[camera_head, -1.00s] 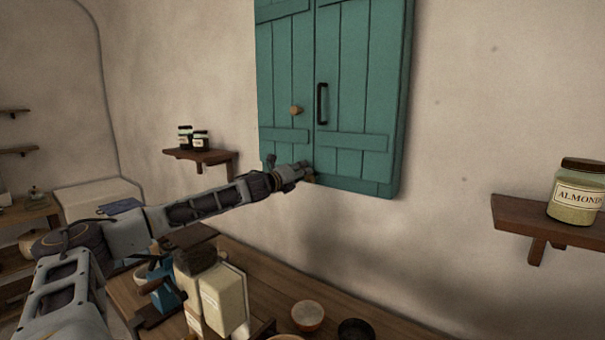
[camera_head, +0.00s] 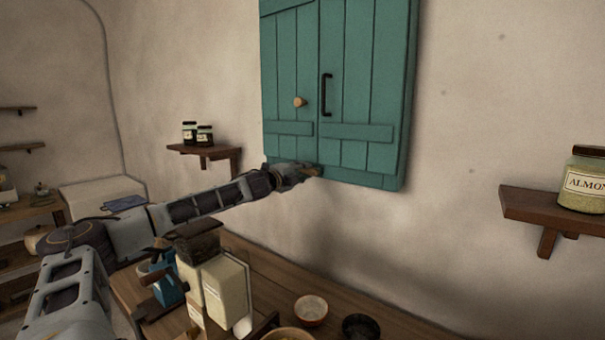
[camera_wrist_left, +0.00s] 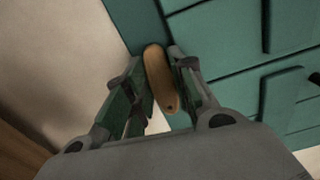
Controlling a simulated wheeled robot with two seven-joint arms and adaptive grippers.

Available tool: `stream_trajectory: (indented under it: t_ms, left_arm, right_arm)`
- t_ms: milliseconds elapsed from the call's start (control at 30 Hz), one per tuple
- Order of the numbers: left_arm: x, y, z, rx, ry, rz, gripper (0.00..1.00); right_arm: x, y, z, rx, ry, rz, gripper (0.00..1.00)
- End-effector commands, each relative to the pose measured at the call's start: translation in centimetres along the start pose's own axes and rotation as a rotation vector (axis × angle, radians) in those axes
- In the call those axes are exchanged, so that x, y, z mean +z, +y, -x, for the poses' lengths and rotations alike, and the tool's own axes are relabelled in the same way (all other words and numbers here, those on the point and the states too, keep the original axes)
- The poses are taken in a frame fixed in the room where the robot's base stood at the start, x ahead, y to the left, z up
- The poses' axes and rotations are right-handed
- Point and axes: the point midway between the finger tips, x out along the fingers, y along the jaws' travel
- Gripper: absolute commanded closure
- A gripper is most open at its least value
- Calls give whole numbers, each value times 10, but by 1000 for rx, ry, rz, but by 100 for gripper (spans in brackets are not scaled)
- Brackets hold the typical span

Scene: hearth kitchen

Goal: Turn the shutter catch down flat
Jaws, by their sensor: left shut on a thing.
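The teal shutter (camera_head: 362,95) hangs shut on the wall, with a black bar handle (camera_head: 327,95) and a round wooden knob (camera_head: 299,102). My left gripper (camera_head: 312,172) is at the shutter's lower edge, below the knob. The left wrist view shows the catch (camera_wrist_left: 157,78), a tan, round-ended bar, between the two fingers of my left gripper (camera_wrist_left: 160,72), which is shut on it. The catch's long side runs nearly up and down in that view. In the head view my gripper mostly hides the catch, so its exact angle is unclear. My right gripper is not in view.
A small shelf (camera_head: 206,151) with dark jars is left of the shutter. Another shelf (camera_head: 540,215) with an almond jar (camera_head: 584,180) is at the right. Below my arm, a wooden counter (camera_head: 268,270) holds canisters and bowls. The wall below the shutter is clear.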

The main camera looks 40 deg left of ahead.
Motion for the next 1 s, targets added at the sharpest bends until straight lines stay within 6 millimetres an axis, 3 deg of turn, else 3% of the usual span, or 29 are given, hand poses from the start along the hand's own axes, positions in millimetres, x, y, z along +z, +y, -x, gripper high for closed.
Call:
stream_trajectory:
  t_ms: [333,700,733,900,1000]
  left_arm:
    - [1,5,0,1,-2,104,100]
    - [0,5,0,2,-2,112,100]
    - [0,5,0,2,-2,112,74]
    - [0,5,0,1,-1,111,54]
    - [0,5,0,1,-1,110,54]
  right_arm:
    - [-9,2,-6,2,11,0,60]
    - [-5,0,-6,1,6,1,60]
    - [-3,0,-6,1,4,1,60]
    - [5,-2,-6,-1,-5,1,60]
    - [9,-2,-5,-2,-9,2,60]
